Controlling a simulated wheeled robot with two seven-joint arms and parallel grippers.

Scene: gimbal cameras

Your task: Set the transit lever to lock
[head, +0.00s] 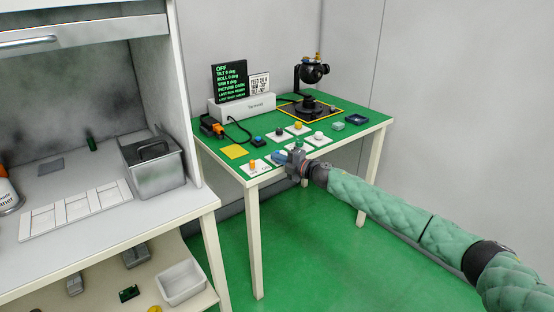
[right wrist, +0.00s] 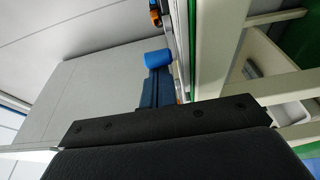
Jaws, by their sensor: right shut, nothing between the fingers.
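A small orange-topped control (head: 253,165) stands on a white labelled plate at the front left of the green-topped table. It may be the transit lever, but its label is too small to read. My right gripper (head: 281,157) is at the table's front edge, just right of the orange control and apart from it. Its blue-tipped fingers point left and are shut and empty. They also show in the right wrist view (right wrist: 157,62), beside the table edge. The gripper partly covers a plate behind it. The black gimbal (head: 314,75) stands at the back right. My left gripper is not in view.
Several knobs on white plates, including a yellow one (head: 298,126), fill the table's middle. A black screen (head: 229,83) reading OFF stands behind, near a yellow square (head: 234,152). A workbench (head: 110,238) with a metal bin (head: 153,172) is at left.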

